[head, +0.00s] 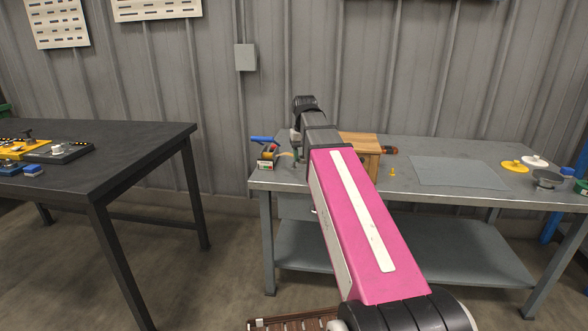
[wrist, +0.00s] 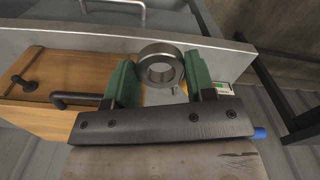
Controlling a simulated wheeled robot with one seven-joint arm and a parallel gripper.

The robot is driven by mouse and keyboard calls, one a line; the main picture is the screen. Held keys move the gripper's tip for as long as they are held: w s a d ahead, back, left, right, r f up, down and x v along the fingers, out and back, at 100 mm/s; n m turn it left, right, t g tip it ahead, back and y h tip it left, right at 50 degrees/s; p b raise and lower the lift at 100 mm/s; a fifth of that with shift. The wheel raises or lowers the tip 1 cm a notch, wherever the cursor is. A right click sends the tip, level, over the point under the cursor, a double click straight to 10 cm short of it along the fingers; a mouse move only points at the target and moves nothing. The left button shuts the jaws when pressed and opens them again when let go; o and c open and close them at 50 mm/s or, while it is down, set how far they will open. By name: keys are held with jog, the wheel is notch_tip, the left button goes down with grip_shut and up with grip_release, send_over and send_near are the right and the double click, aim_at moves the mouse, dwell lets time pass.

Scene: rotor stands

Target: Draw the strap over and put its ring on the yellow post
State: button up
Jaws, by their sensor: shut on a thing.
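In the wrist view my gripper (wrist: 159,64) has its two green fingers either side of a thick grey metal ring (wrist: 143,67) and is shut on it. The ring's hole faces the camera. I cannot make out the strap in this view. In the head view my arm hides the gripper and the ring, and a short tan piece (head: 287,154), possibly strap, shows left of the arm.
The wooden block (head: 368,144) stands on the grey table (head: 440,200) behind my arm; dark bent handles (wrist: 75,98) show on it in the wrist view. A blue-handled tool (head: 264,139) is at the table's left end. A grey mat (head: 458,171) lies clear at right.

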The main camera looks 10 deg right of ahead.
jog(key=w, duration=2.1)
jog(key=shift+w, duration=0.4)
dwell(3.9)
jog(key=shift+f, duration=0.1)
jog(key=shift+f, duration=3.55)
